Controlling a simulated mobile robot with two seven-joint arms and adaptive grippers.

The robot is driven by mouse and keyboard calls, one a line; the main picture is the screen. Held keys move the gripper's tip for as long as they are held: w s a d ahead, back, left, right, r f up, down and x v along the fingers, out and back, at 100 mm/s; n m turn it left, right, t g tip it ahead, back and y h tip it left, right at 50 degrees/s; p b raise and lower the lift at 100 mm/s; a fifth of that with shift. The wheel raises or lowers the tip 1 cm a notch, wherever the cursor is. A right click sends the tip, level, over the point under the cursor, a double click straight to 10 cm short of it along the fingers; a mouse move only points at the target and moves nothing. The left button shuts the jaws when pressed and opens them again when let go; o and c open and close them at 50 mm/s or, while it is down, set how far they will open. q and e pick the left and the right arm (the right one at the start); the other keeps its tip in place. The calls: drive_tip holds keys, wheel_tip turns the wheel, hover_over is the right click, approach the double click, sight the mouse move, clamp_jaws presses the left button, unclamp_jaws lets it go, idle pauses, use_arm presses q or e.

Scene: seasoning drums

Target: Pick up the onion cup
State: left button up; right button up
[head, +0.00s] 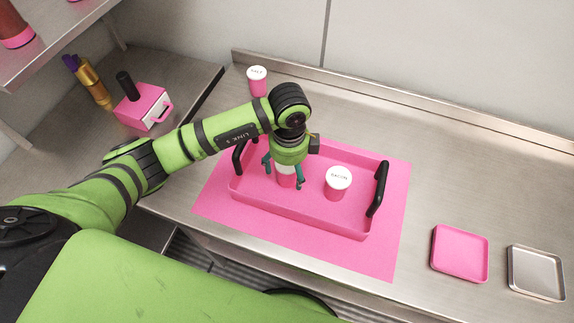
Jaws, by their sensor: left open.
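A pink cup with a white lid (287,178) stands in the pink tray (300,220), on its left side. Its label is hidden under my left gripper, so I cannot read whether it says onion. My left gripper (283,178) points down over this cup. It is open, with one teal finger on either side of the cup; whether they touch it I cannot tell. A pink cup labelled BACON (337,184) stands upright in the tray to the right. A pink cup labelled SALT (257,82) stands behind the tray. My right gripper is out of view.
The tray has black handles (377,189) and sits on a pink mat (398,215). A pink square dish (459,254) and a metal dish (536,272) lie to the right. A pink box (143,108) and bottles (93,84) stand at left. The back right counter is clear.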

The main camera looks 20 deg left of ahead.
use_arm(q)
drive_tip(key=shift+w+f, duration=0.2)
drive_tip(key=shift+f, duration=0.35)
drive_tip(key=shift+s, duration=0.1)
drive_tip(key=c, duration=1.3)
drive_tip(key=shift+r, duration=0.2)
